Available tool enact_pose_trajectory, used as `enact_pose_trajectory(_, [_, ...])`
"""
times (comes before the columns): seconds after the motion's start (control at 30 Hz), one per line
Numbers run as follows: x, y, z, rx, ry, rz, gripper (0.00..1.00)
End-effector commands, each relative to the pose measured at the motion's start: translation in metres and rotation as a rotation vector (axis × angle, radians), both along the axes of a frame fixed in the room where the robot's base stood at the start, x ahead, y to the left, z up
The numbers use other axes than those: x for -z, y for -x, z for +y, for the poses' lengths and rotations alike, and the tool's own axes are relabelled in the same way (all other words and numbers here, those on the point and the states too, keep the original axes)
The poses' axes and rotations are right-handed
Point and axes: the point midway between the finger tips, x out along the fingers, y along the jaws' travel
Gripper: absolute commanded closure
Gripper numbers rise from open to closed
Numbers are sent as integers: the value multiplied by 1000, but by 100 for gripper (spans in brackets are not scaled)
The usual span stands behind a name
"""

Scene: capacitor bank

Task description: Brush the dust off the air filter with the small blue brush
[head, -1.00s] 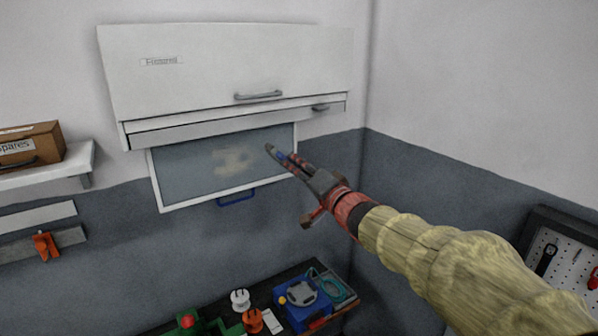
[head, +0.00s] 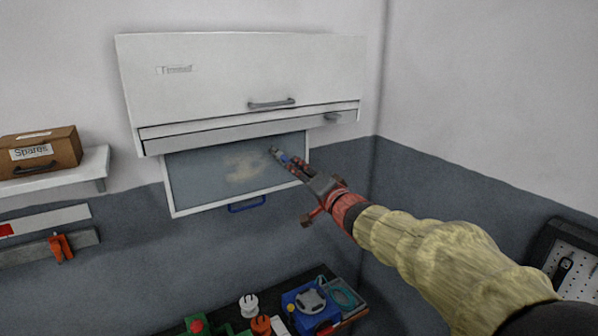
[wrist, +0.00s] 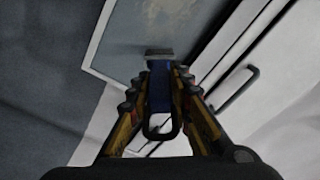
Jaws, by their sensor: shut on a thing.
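The air filter (head: 205,182) is a grey-blue panel in a white frame below the white cabinet, with a blue handle on its lower edge. A tan patch of dust (head: 243,168) lies on its middle. The filter also shows in the wrist view (wrist: 125,45). My gripper (head: 287,162) is in front of the filter's right part. It is shut on the small blue brush (wrist: 159,95), which sits between the fingers with its grey head pointing at the filter. I cannot tell whether the brush head touches the panel.
The white cabinet (head: 240,75) with grey handles is above the filter. A shelf (head: 60,176) with a Spares box (head: 40,153) is at the left. A bench below holds a blue device (head: 310,305), plugs and a tray. A pegboard (head: 580,265) hangs at the right.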

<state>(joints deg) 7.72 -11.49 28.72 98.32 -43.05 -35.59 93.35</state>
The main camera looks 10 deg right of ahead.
Motion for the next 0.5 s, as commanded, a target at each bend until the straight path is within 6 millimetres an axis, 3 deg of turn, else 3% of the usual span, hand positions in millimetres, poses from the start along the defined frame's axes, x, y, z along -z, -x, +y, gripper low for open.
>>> enact_pose_trajectory(0.5, [-1,-5,2,0,0,-1,100])
